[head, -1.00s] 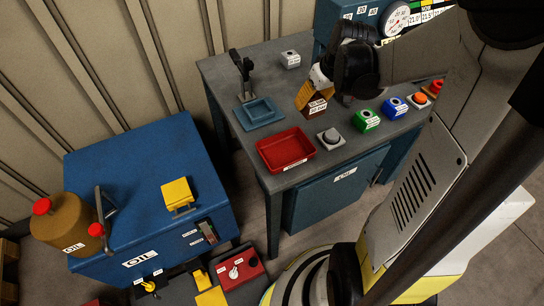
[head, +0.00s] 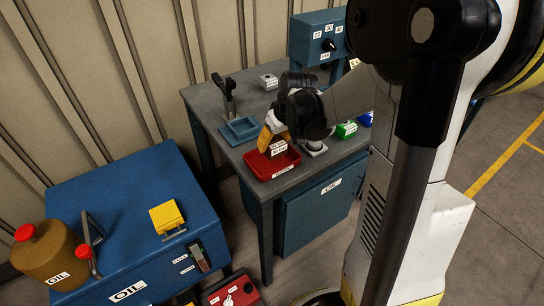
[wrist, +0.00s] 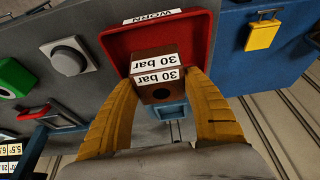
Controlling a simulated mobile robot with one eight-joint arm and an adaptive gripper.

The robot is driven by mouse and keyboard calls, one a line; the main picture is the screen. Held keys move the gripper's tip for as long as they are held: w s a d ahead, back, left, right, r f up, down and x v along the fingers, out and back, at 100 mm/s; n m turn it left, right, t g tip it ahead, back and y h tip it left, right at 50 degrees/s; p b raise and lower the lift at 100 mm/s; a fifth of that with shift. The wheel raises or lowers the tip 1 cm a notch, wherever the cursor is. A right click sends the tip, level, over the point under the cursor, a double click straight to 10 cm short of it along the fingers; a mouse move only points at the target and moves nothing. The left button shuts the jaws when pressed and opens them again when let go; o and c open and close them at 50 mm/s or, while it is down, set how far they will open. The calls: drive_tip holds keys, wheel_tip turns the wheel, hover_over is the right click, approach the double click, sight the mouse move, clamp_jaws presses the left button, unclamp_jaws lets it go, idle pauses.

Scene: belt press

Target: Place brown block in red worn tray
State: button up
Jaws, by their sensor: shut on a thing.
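The brown block (wrist: 154,93) carries white "30 bar" labels and sits between the two yellow fingers of my gripper (wrist: 160,110), which is shut on it. In the head view the brown block (head: 277,149) is at the red tray's back part, partly covered by my gripper (head: 270,138). The red worn tray (head: 262,168) lies on the grey bench near its front left corner; its label reads "WORN" in the wrist view (wrist: 115,42). The block is over the tray; I cannot tell whether it touches the tray floor.
A blue tray (head: 226,134) lies behind the red tray, with a dark lever stand (head: 227,92) beside it. A grey button (head: 314,147) and a green block (head: 346,130) are to the right. A blue cabinet (head: 130,220) with an oil can (head: 45,262) stands left.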

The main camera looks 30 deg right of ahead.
drive_tip(key=shift+w+a+f, duration=0.1)
drive_tip(key=shift+a+f, duration=0.1)
drive_tip(key=shift+f+b, duration=1.05)
drive_tip(key=shift+f, duration=0.85)
drive_tip(key=shift+f, duration=0.15)
drive_tip(key=o, duration=1.4)
